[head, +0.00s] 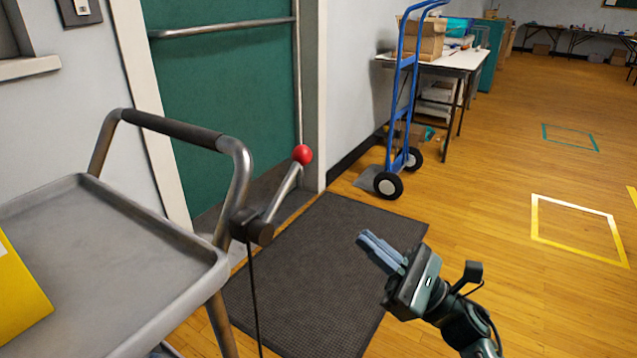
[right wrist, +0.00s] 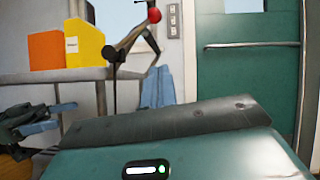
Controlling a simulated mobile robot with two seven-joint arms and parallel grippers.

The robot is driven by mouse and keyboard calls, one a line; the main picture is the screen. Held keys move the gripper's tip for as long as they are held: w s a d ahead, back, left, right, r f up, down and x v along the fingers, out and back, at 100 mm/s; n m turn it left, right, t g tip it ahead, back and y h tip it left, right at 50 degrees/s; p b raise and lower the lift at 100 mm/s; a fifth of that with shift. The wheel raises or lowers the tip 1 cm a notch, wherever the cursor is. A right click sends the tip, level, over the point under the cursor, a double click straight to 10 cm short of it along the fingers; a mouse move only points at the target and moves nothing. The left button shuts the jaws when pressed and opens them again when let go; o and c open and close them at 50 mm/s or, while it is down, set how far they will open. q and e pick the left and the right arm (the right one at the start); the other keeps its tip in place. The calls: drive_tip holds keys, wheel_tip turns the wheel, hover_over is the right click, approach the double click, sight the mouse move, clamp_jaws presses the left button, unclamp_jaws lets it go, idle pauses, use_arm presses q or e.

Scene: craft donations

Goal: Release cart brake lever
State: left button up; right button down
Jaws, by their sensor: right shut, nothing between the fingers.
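The cart brake lever is a grey metal arm (head: 283,191) with a red ball knob (head: 302,154). It angles up and right from a dark pivot on the cart's handle post. The red knob also shows in the right wrist view (right wrist: 154,15). My right gripper (head: 366,240) is shut and empty, right of and below the knob and clearly apart from it. Its blue-grey fingers (right wrist: 156,88) show shut in the right wrist view. My left gripper (right wrist: 50,118) shows at the left of that view, its fingers apart and empty; it is outside the head view.
The grey cart tray (head: 110,262) holds a yellow box (head: 18,295) and an orange box (right wrist: 46,50). A green door (head: 225,95) stands behind. A dark mat (head: 310,270) lies beside the cart. A blue hand truck (head: 402,110) stands beyond it. The wooden floor at right is open.

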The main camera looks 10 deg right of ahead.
sight(283, 189)
use_arm(q)
drive_tip(key=shift+w+a+f+y+p, duration=0.1)
drive_tip(key=shift+a+y+p, duration=0.25)
drive_tip(key=shift+p, duration=0.4)
use_arm(e)
drive_tip(key=s+d+r+x, duration=0.1)
drive_tip(key=r+x, duration=0.1)
drive_tip(key=x, duration=1)
drive_tip(key=shift+a+r, duration=0.2)
drive_tip(key=shift+r, duration=0.2)
use_arm(q)
drive_tip(key=shift+d, duration=0.1)
use_arm(e)
drive_tip(key=shift+r+n, duration=0.1)
drive_tip(key=shift+n, duration=0.2)
